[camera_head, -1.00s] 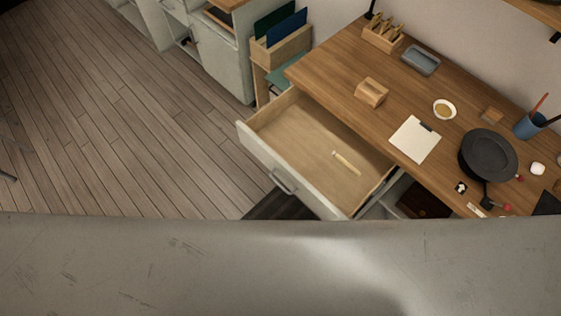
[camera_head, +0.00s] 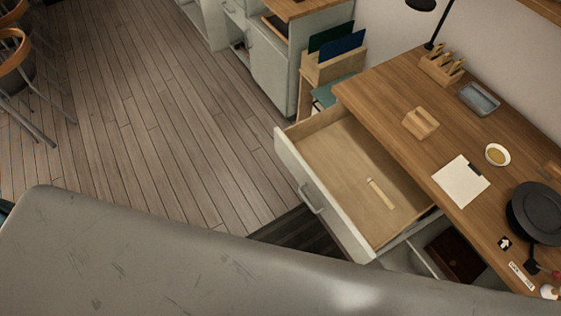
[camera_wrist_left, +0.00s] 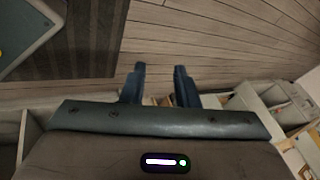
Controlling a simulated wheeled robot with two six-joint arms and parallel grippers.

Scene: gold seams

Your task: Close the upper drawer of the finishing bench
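The upper drawer (camera_head: 345,170) of the finishing bench (camera_head: 390,105) stands pulled far out. It has a pale front with a metal handle (camera_head: 312,200) and a bare wooden inside. A small pale stick-like tool (camera_head: 381,193) lies in it. In the left wrist view my left gripper (camera_wrist_left: 160,80) has two dark fingers apart with nothing between them. It is over the floor, clear of the handle as far as I can see. Neither gripper shows in the head view, and my right gripper is not in view.
Below the drawer, an opening holds a dark reddish-brown item (camera_head: 456,254). The bench top bears a wooden block (camera_head: 420,123), a sheet of paper (camera_head: 461,181), a small dish (camera_head: 497,154) and a dark round turntable-like thing (camera_head: 537,210). Plank floor (camera_head: 170,130) left of the drawer is clear.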

